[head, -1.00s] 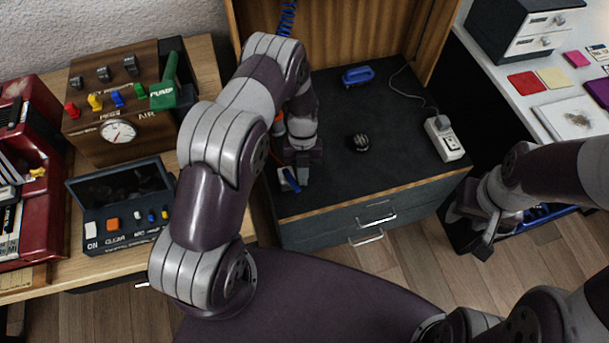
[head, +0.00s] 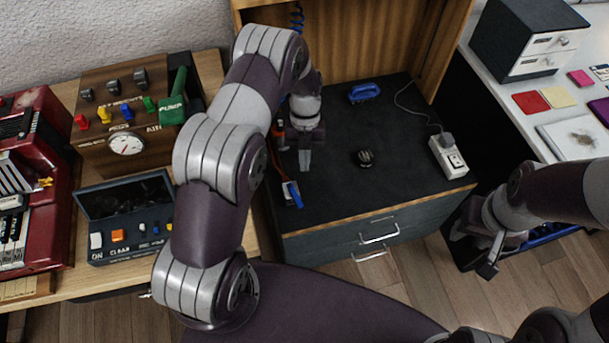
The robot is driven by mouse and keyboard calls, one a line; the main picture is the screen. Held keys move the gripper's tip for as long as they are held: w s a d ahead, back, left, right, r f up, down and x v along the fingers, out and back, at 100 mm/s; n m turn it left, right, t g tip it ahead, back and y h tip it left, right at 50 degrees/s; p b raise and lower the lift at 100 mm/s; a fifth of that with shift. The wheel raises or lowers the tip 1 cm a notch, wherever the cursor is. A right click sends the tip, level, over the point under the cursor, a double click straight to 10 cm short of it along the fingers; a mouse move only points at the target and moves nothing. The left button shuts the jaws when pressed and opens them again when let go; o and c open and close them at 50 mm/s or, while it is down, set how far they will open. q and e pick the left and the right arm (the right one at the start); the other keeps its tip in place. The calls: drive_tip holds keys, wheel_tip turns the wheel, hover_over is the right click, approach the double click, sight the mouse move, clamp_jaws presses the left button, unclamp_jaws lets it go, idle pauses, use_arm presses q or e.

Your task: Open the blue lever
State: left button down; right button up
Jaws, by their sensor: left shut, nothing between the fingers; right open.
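The blue lever (head: 126,111) is a small knob on the front of a wooden box (head: 97,155) at the left. It sits between a yellow lever (head: 104,115) and a green lever (head: 149,104), with a red lever (head: 81,121) farther left. My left gripper (head: 305,162) is shut and empty over the dark cabinet top, well to the right of the box. My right gripper (head: 488,266) is open at the right, beside the cabinet and far from the lever.
A green pump handle (head: 173,102) stands at the box's right. A dark console (head: 127,215) with buttons lies in front of it. A blue-and-red tool (head: 291,192) lies near my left gripper. A power strip (head: 449,157) and a round dark knob (head: 365,158) sit on the cabinet.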

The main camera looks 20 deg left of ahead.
use_arm(q)
drive_tip(key=p+v, duration=0.2)
drive_tip(key=v, duration=0.1)
drive_tip(key=shift+r+p, duration=0.3)
